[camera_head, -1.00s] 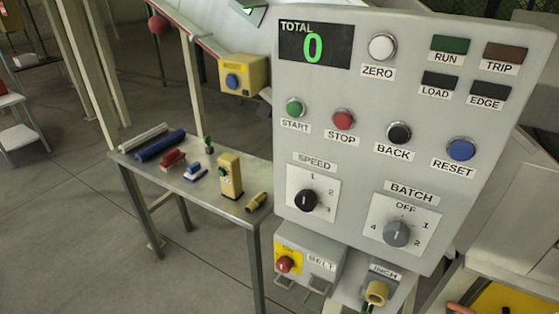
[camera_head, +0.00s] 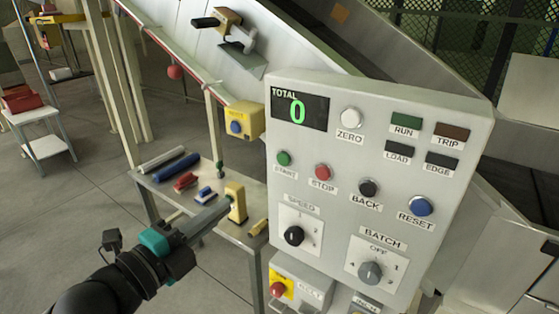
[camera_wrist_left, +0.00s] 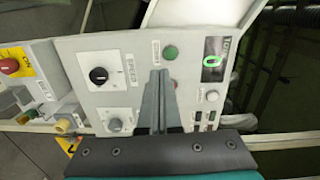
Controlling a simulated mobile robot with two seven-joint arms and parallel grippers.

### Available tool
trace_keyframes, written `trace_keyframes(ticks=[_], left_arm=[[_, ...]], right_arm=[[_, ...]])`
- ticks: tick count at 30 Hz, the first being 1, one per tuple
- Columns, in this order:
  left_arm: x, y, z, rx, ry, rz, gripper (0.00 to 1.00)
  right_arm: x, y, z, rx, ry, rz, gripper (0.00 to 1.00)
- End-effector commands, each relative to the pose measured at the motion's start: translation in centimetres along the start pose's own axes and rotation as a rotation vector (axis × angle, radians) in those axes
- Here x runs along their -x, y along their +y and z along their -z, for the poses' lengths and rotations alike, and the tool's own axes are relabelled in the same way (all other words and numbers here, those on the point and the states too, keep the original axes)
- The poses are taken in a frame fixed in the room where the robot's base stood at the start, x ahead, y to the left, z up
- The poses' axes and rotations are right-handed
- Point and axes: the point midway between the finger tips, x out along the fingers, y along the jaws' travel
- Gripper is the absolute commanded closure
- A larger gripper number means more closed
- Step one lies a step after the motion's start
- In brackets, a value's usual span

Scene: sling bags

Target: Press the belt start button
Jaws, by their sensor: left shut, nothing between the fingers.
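The green START button (camera_head: 284,158) sits on the grey control panel (camera_head: 450,193), left of the red STOP button (camera_head: 323,172). It also shows in the left wrist view (camera_wrist_left: 171,52), just beyond my fingertips in the picture. My left gripper (camera_head: 228,203) is shut and empty, left of and below the START button in the head view. In the left wrist view its fingers (camera_wrist_left: 158,76) overlap part of the panel and partly cover the red button. I cannot tell the gap to the panel, but no touch shows. My right gripper is not in view.
The panel also carries white, black and blue buttons, dials and a TOTAL display (camera_head: 300,110) reading 0. Below hangs a belt box with a red knob (camera_head: 277,289). A metal table (camera_head: 245,236) with several small items stands behind my gripper.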

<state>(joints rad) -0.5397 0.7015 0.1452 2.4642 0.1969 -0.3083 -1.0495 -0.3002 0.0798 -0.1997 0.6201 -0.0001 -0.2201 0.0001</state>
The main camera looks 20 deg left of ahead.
Motion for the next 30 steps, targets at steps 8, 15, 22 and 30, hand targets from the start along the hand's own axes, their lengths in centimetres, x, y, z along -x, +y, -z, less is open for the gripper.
trace_keyframes(ticks=[8,15,22,30], left_arm=[[0.4,-2.0,1.3,-0.042,0.033,0.028,1.0],[0.3,-2.0,1.3,-0.04,0.032,0.028,1.0],[-0.6,-2.1,1.2,-0.037,0.03,0.03,1.0],[-3.1,-2.2,1.3,-0.037,0.029,0.031,1.0]], right_arm=[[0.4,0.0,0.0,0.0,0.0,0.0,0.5],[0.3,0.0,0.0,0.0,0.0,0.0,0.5],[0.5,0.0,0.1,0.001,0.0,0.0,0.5],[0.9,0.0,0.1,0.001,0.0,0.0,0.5]])
